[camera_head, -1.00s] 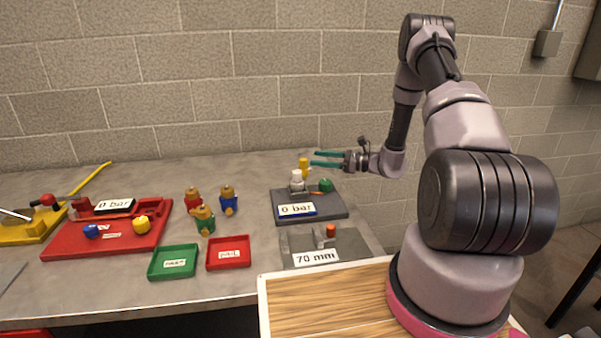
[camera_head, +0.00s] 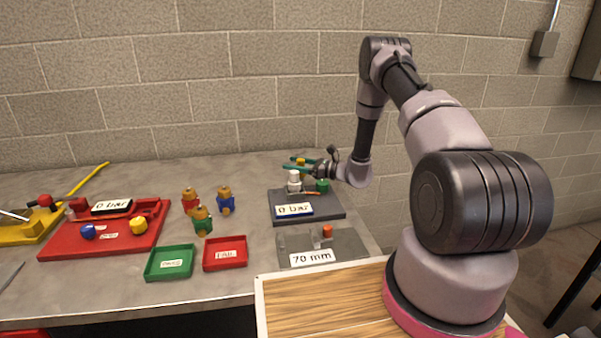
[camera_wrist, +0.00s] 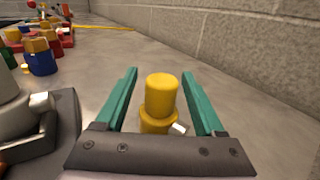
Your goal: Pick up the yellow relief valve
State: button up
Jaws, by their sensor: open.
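The yellow relief valve (camera_wrist: 161,97) stands upright on the bench in the wrist view, with a small pale stub at its lower right. My gripper (camera_wrist: 160,90) is open, with one teal finger on each side of the valve and a gap to each. The valve's base is partly hidden behind the gripper body. In the head view, my gripper (camera_head: 299,163) is at the back of the bench, and the valve's yellow top (camera_head: 301,161) shows between the fingers.
A dark test stand (camera_head: 330,208) with a white fitting (camera_head: 294,181) and green knob (camera_head: 322,185) stands just in front of my gripper. Red, blue and green valves stand to the left.

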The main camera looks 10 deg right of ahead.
jog(key=shift+w+a, duration=0.3)
jog(key=shift+a, duration=0.15)
grip_shut()
jog(key=shift+r, duration=0.1)
